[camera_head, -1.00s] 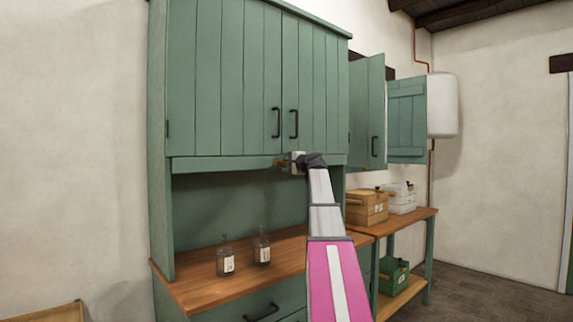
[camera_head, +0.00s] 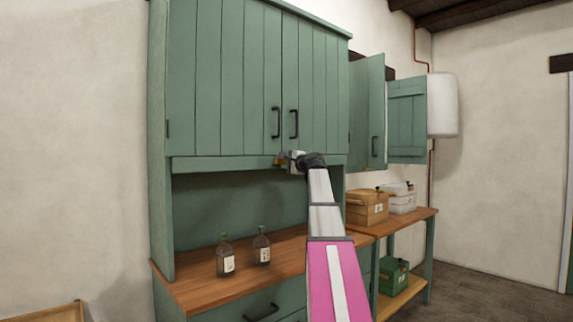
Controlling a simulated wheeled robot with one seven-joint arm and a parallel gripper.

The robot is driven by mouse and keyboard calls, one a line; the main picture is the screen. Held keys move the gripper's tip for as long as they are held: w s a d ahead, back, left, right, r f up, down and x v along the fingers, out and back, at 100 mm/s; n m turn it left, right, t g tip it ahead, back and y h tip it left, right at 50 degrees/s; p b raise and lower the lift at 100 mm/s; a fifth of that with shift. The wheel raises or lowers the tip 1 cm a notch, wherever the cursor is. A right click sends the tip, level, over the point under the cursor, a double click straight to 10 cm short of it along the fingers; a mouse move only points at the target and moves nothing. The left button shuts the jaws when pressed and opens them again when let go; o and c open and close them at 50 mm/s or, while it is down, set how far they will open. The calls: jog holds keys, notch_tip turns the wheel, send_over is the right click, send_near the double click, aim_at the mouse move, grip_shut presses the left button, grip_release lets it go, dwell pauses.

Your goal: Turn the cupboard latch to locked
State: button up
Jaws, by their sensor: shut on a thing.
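The green cupboard (camera_head: 225,85) has two shut doors with black handles. The small brass-coloured latch (camera_head: 281,160) is at the rail just below the doors, near where they meet. My gripper (camera_head: 287,160) is at the latch and shut on it. The gripper and wrist hide part of the latch, so its exact angle is hard to tell.
Two labelled bottles (camera_head: 262,248) stand on the wooden worktop (camera_head: 210,285) below. At right, a wooden box (camera_head: 367,207) and a white box (camera_head: 402,198) sit on a side table. A smaller cabinet door (camera_head: 407,120) hangs open. The air left of my arm is clear.

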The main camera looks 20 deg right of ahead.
jog(key=m, duration=0.8)
jog(key=shift+m, duration=0.4)
jog(key=m, duration=0.3)
jog(key=shift+m, duration=2.3)
jog(key=o, duration=0.9)
jog(key=shift+s, duration=0.1)
jog(key=v, duration=1)
jog(key=shift+s+d, duration=0.15)
jog(key=shift+s, duration=0.15)
